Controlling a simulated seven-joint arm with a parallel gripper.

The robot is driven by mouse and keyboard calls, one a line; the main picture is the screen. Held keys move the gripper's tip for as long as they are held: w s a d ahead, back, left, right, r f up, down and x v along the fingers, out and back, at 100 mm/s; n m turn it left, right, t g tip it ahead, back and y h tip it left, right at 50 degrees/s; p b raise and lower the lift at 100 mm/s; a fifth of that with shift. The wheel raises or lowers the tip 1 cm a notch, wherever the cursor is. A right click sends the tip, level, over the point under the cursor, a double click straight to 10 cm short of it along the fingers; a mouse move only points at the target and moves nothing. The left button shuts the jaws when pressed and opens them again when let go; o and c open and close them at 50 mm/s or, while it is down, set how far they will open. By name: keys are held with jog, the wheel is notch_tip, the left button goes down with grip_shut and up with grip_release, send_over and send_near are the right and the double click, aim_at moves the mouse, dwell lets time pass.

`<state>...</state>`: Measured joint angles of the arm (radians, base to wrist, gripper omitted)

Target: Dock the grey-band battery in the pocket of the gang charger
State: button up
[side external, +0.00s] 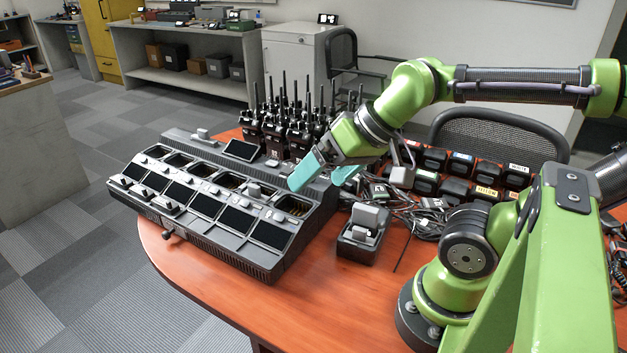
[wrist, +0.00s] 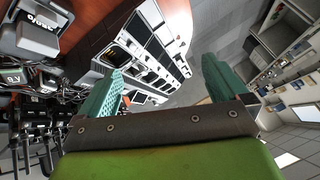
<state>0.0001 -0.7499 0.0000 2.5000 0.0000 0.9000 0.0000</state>
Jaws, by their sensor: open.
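The gang charger (side external: 285,262) is a long dark grey unit with two rows of pockets, lying at the table's left side. Some pockets look open and others hold dark blocks. It also shows in the wrist view (wrist: 165,30). My gripper (side external: 325,182) has teal fingers and hangs above the charger's right end. Its fingers are spread with nothing between them, as the wrist view shows too (wrist: 163,88). Several dark batteries with coloured labels stand in a group (side external: 460,175) behind my arm. I cannot tell which one has a grey band.
A small single charger (side external: 362,243) with a grey block in it sits right of the gang charger. Upright radios (side external: 290,135) with antennas crowd the table's back. Tangled cables (side external: 405,208) lie beside the batteries. The orange table's front (side external: 200,275) is clear.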

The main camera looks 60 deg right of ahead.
jog(key=shift+c, duration=0.3)
jog(key=shift+c, duration=0.7)
